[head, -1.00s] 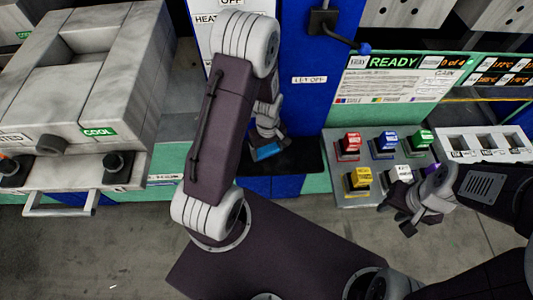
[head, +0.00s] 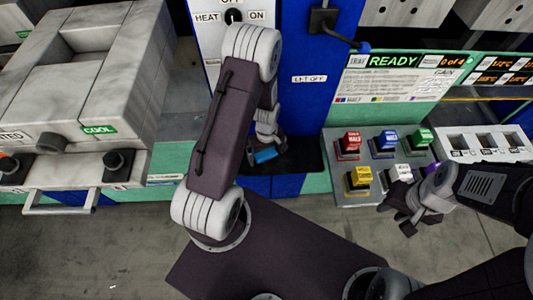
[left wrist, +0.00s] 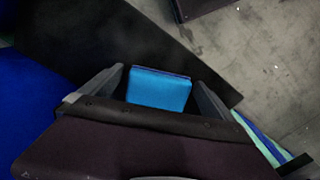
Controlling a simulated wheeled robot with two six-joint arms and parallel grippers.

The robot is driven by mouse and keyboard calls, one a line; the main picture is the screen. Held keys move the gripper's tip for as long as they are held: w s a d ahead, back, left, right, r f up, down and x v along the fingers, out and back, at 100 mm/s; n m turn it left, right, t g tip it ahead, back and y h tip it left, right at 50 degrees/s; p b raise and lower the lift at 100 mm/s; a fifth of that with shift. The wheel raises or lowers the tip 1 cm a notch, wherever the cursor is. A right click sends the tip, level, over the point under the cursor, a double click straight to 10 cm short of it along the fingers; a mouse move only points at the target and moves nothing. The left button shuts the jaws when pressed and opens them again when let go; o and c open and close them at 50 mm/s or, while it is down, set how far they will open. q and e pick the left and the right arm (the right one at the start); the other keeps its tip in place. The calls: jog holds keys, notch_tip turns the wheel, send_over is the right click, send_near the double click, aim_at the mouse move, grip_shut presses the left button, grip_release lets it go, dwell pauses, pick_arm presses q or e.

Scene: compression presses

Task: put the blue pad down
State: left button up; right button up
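The blue pad (head: 265,156) is at the black surface (head: 298,156) in front of the blue panel, partly hidden by my left gripper (head: 268,142). In the left wrist view the blue pad (left wrist: 158,90) lies between the two fingers of my left gripper (left wrist: 160,78). Narrow dark gaps show between the pad and both fingers, so the gripper looks open around it. The pad appears flat against the black surface; exact contact beneath it is hidden. My right gripper (head: 402,212) is empty, its fingers apart, in front of the tray of coloured blocks.
A grey tray (head: 343,193) holds several coloured blocks at the right, with a white slotted rack (head: 484,143) beside it. A pale press (head: 75,85) with a handle stands at the left. A blue panel (head: 310,115) rises behind the black surface.

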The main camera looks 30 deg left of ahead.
aim_at(267, 154)
pick_arm(q)
notch_tip(267, 154, up, 12)
jog(key=shift+r+p, duration=0.2)
jog(key=shift+p, duration=0.25)
jog(key=s+d+r+m+t, duration=0.1)
jog(key=s+d+r+m, duration=0.4)
jog(key=m, duration=0.5)
jog(key=s+r, duration=0.1)
jog(key=s, duration=0.1)
jog(key=shift+s+m, duration=0.3)
jog(key=shift+s, duration=0.1)
dwell(0.3)
